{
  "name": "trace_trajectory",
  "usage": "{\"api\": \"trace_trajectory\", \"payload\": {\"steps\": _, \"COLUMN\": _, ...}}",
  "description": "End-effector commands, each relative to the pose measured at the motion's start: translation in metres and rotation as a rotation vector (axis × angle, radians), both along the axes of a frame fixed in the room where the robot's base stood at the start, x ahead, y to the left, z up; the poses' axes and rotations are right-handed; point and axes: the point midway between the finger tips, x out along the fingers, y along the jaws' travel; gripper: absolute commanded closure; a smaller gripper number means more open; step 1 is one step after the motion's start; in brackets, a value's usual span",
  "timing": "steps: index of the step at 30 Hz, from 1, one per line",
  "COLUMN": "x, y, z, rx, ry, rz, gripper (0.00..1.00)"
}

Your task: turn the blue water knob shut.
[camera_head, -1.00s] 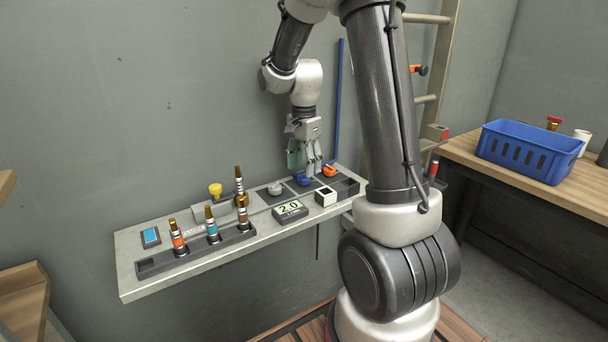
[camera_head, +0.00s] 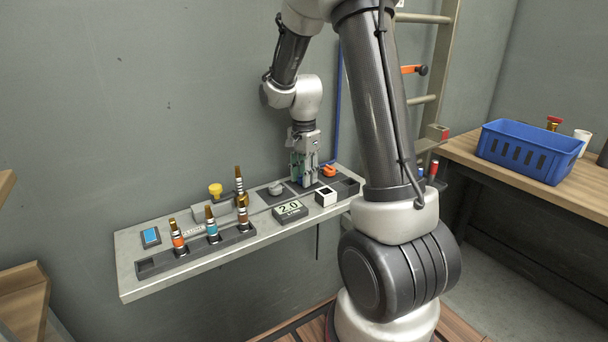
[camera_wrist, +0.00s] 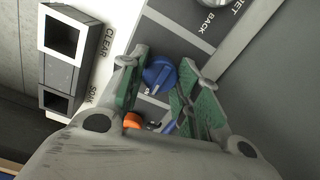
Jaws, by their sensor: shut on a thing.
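The blue water knob (camera_wrist: 160,73) shows in the wrist view between my two green-padded fingers. My gripper (camera_wrist: 158,66) is shut on it. In the head view my gripper (camera_head: 304,182) points down at the wall shelf and hides nearly all of the blue knob. An orange knob (camera_head: 328,171) sits just right of my gripper; part of it also shows in the wrist view (camera_wrist: 132,120). A grey knob (camera_head: 275,188) sits to the left.
Several brass-tipped nozzles stand in a dark rack (camera_head: 196,250) at left, near a yellow knob (camera_head: 215,190). A blue crate (camera_head: 530,153) stands on the right table.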

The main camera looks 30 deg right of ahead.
Motion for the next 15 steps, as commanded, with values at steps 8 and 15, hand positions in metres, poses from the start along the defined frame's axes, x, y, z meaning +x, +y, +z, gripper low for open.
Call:
{"api": "trace_trajectory", "payload": {"steps": 8, "x": 0.0003, "y": 0.0, "z": 0.0003, "rx": 0.0, "ry": -0.001, "rz": 0.078, "gripper": 0.92}}
{"api": "trace_trajectory", "payload": {"steps": 15, "x": 0.0004, "y": -0.0001, "z": 0.0004, "rx": -0.001, "ry": -0.001, "rz": 0.256, "gripper": 0.92}}
